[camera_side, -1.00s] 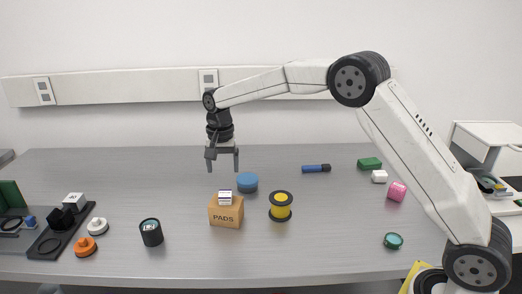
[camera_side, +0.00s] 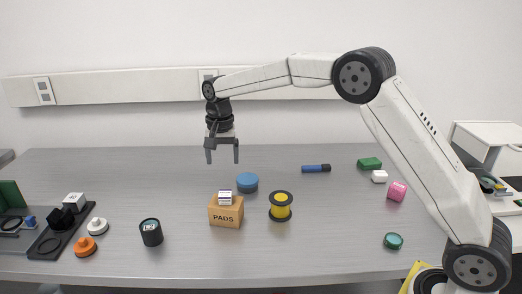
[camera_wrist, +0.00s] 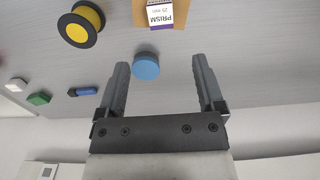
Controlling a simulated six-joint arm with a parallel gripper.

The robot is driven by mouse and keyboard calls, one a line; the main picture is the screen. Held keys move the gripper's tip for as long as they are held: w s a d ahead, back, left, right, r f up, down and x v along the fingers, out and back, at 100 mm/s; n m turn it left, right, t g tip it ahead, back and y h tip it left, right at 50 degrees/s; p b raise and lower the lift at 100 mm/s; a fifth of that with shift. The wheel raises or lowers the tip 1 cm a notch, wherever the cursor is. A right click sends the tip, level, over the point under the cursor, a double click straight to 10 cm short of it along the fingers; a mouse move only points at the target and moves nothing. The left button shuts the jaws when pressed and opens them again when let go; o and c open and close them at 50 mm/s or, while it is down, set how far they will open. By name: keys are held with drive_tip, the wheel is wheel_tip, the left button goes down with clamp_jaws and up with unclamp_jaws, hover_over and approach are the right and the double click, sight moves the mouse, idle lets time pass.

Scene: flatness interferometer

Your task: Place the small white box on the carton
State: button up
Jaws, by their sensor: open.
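The small white box (camera_side: 225,197) with a dark blue label band sits on top of the brown carton (camera_side: 226,215) marked PADS. In the wrist view the small white box (camera_wrist: 161,15) shows the word PRISM and lies over the carton (camera_wrist: 181,12), which is cut by the top edge. My gripper (camera_side: 222,157) is open and empty, well above the table and above the carton, with its fingers pointing down. In the wrist view the gap between its fingertips (camera_wrist: 160,66) holds nothing; the small white box is beyond them.
A blue disc (camera_side: 247,182) stands behind the carton, and a yellow spool (camera_side: 281,206) stands to its right. A black cylinder (camera_side: 151,232) is to the left. A dark tray (camera_side: 62,236) lies at far left. The table's back left is clear.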

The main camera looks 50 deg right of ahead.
drive_tip(key=s+f+n+t, duration=0.1)
drive_tip(key=s+f+n, duration=0.2)
drive_tip(key=s, duration=0.6)
drive_tip(key=s+d+f+n, duration=0.1)
drive_tip(key=s+f+n, duration=0.2)
drive_tip(key=s, duration=0.6)
drive_tip(key=s+d+f+n+t, duration=0.1)
drive_tip(key=s+f+n, duration=0.1)
drive_tip(key=s, duration=0.8)
drive_tip(key=shift+d+f+n+t, duration=0.3)
drive_tip(key=shift+f+n, duration=0.1)
drive_tip(key=shift+n, duration=0.1)
